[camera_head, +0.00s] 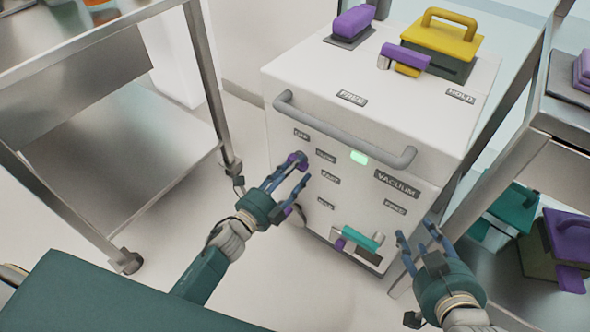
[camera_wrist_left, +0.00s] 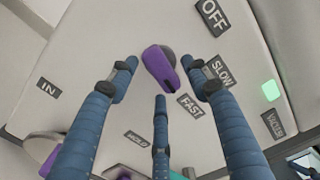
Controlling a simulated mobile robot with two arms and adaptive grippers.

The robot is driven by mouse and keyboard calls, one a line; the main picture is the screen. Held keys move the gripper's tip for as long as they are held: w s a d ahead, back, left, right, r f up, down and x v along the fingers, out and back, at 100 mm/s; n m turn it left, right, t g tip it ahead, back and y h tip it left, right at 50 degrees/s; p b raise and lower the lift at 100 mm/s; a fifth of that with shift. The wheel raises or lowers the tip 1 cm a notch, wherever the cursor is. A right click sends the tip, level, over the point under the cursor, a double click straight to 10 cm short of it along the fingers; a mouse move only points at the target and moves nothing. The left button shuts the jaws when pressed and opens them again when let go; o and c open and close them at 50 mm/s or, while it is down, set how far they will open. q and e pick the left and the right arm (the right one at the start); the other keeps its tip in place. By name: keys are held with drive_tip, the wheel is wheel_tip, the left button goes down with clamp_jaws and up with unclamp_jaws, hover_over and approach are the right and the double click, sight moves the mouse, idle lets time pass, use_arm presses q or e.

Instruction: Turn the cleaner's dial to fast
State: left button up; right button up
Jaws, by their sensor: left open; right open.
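The cleaner is a white box (camera_head: 320,75) with labels on its front. Its dial (camera_head: 297,158) is a small purple knob on the front's left side, also seen in the left wrist view (camera_wrist_left: 158,66). There its narrow end points down, roughly toward the FAST label (camera_wrist_left: 190,105); the SLOW label (camera_wrist_left: 222,70) and OFF label (camera_wrist_left: 213,15) lie up and right. My left gripper (camera_head: 288,178) is open, its fingers spread around the dial with gaps on both sides. My right gripper (camera_head: 416,232) is open and empty, right of the cleaner's lower front.
A grey bar handle (camera_head: 340,135) crosses the front above the dial. A green light (camera_head: 359,157) is lit. A teal-handled lever (camera_head: 362,238) sits low on the front. Metal carts stand left (camera_head: 110,160) and right (camera_head: 570,120); purple and yellow parts sit on top.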

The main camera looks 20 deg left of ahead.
use_arm(q)
drive_tip(key=v, duration=1.2)
drive_tip(key=shift+w, duration=0.1)
